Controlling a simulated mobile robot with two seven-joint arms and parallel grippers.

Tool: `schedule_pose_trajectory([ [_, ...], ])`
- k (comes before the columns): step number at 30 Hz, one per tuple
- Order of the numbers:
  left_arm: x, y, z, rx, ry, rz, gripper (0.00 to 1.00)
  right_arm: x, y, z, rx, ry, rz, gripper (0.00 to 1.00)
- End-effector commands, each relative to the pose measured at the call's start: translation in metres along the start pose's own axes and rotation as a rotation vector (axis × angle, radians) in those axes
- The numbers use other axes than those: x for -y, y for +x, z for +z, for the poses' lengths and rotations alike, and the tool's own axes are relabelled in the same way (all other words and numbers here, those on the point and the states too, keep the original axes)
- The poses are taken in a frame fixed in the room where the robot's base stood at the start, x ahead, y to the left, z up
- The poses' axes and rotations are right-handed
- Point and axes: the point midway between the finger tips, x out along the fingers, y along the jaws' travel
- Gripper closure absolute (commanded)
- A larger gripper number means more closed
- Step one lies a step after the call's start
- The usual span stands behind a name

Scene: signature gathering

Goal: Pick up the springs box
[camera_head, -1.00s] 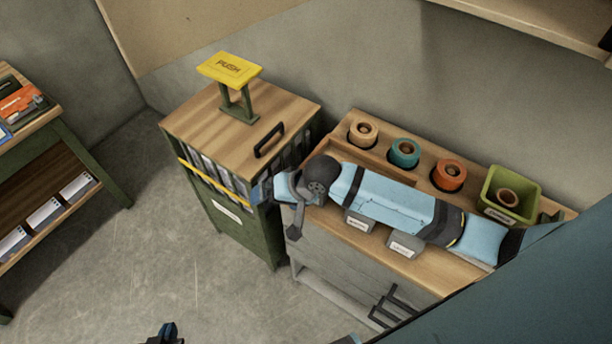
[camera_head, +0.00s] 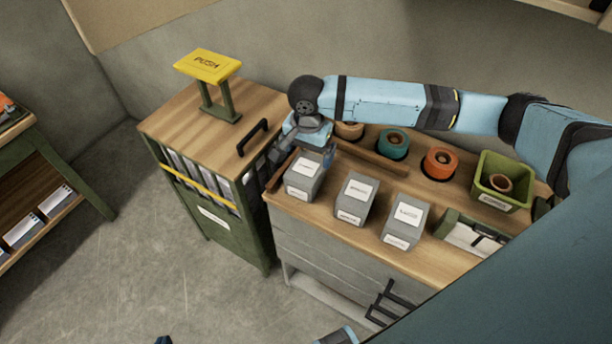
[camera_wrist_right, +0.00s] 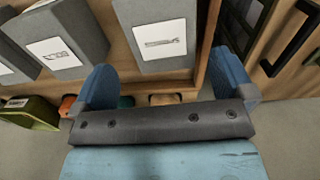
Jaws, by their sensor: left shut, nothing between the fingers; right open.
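Three grey boxes with white labels stand in a row on the wooden worktop: a left box (camera_head: 303,186), a middle box (camera_head: 353,204) and a right box (camera_head: 402,229). I cannot read which one is the springs box. My right gripper (camera_head: 304,150) is open and empty, just behind and above the left box. In the right wrist view, my right gripper's blue fingers (camera_wrist_right: 166,66) stand apart, with the left box (camera_wrist_right: 162,32) ahead between them, not gripped. My left gripper (camera_head: 163,340) shows only as a tip at the bottom edge, shut and empty.
Behind the boxes are several tape rolls, including a teal roll (camera_head: 393,143) and an orange roll (camera_head: 440,162), and a green bin (camera_head: 483,190). A low wooden divider lies behind the boxes.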

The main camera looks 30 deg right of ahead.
Motion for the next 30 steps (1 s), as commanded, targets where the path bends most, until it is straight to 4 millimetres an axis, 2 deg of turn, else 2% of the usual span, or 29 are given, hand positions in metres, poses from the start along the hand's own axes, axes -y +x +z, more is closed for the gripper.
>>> schedule_pose_trajectory([
  [3, 0.001, 0.0, 0.001, 0.001, 0.0, -0.001, 1.0, 0.0, 0.022, 0.0, 0.0, -0.001, 0.0, 0.0],
  [6, 0.001, 0.0, 0.002, 0.003, 0.0, -0.002, 1.0, 0.001, 0.035, 0.0, 0.0, -0.001, -0.001, 0.0],
  [11, 0.001, 0.0, 0.004, 0.007, 0.001, -0.002, 1.0, 0.001, 0.044, 0.001, -0.001, -0.002, -0.002, 0.0],
  [21, 0.001, -0.002, 0.002, 0.008, 0.001, -0.003, 1.0, 0.002, 0.089, 0.003, 0.0, -0.002, -0.002, 0.0],
  [30, 0.001, -0.002, -0.001, 0.004, 0.001, -0.003, 1.0, 0.002, 0.094, 0.003, -0.001, -0.003, -0.003, 0.0],
])
